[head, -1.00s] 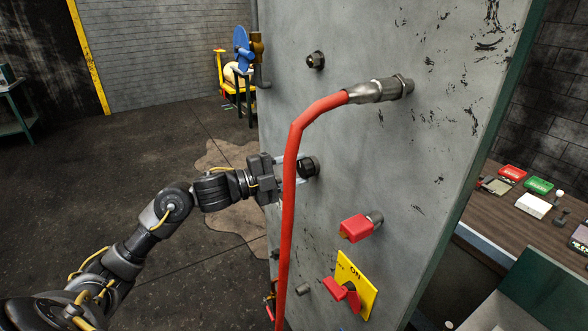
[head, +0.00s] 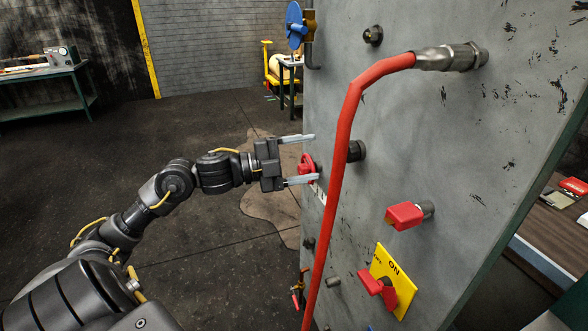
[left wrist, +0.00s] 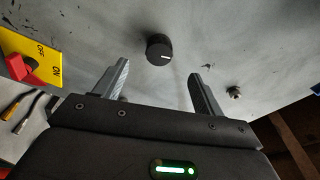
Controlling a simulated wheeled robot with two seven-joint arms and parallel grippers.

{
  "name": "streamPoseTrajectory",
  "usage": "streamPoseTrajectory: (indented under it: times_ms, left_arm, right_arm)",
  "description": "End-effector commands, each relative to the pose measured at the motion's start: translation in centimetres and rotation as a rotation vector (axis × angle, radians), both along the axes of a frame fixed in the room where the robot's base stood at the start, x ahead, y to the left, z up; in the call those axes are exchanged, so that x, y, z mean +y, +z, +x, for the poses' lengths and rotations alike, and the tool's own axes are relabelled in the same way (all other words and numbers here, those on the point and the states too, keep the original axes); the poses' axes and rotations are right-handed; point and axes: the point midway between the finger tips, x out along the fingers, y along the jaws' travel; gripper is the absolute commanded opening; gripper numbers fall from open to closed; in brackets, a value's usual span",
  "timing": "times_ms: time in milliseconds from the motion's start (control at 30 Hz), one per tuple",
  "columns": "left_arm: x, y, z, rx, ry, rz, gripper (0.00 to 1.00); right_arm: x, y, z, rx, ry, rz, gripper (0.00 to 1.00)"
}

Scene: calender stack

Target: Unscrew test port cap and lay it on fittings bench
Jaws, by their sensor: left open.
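A dark round cap (head: 356,151) sits on the face of the grey panel, just right of the red hose; I take it for the test port cap. In the left wrist view the cap (left wrist: 159,48) shows a white mark and lies ahead, between the lines of the fingers. My left gripper (head: 315,158) is open and empty, with its fingers spread wide. It is left of the cap and apart from it. The fingers also show in the left wrist view (left wrist: 160,72). The fittings bench (head: 547,222) seems to be the brown-topped one at the right, partly hidden by the panel.
The red hose (head: 343,145) hangs in front of the panel (head: 455,120). A dark fitting (head: 373,36) is above the cap. A red-handled part (head: 405,215) and a yellow switch plate (head: 397,277) are below. A green table (head: 45,74) stands far left; the floor between is clear.

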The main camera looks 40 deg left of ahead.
Motion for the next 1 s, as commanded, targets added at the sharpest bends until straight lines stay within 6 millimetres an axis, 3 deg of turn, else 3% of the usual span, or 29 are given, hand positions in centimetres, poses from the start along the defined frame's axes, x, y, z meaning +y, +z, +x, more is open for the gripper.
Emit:
streamPoseTrajectory:
  times_ms: [100,367,467,567,700,800,900,1000]
  left_arm:
    - [1.0,-0.4,-1.1,0.002,0.002,0.0,0.7]
    - [1.8,-0.1,-2.2,0.0,0.0,0.0,0.7]
    - [1.8,0.2,-2.2,-0.001,0.0,-0.001,0.62]
    - [1.7,1.5,-2.2,-0.002,0.0,-0.013,0.62]
    - [0.6,4.0,-1.9,0.025,-0.012,-0.092,0.62]
    - [-0.6,4.9,-1.1,0.134,-0.006,-0.251,0.62]
    - [-2.1,5.0,-0.2,0.329,0.004,-0.5,0.62]
    - [-3.2,3.4,0.5,0.515,0.021,-0.723,0.62]
  right_arm:
    - [0.0,-1.0,0.0,0.0,0.0,0.0,0.36]
    - [0.0,-1.4,0.0,0.0,0.0,0.0,0.36]
    - [0.0,-1.1,0.0,0.0,0.0,0.0,0.36]
    - [0.0,0.3,0.0,0.0,0.0,0.0,0.36]
    - [0.0,4.5,0.0,0.0,0.0,0.0,0.36]
    - [0.0,8.1,0.0,0.0,0.0,0.0,0.36]
    - [0.0,11.0,0.0,0.0,0.0,0.0,0.36]
    - [0.0,11.8,0.0,0.0,0.0,0.0,0.36]
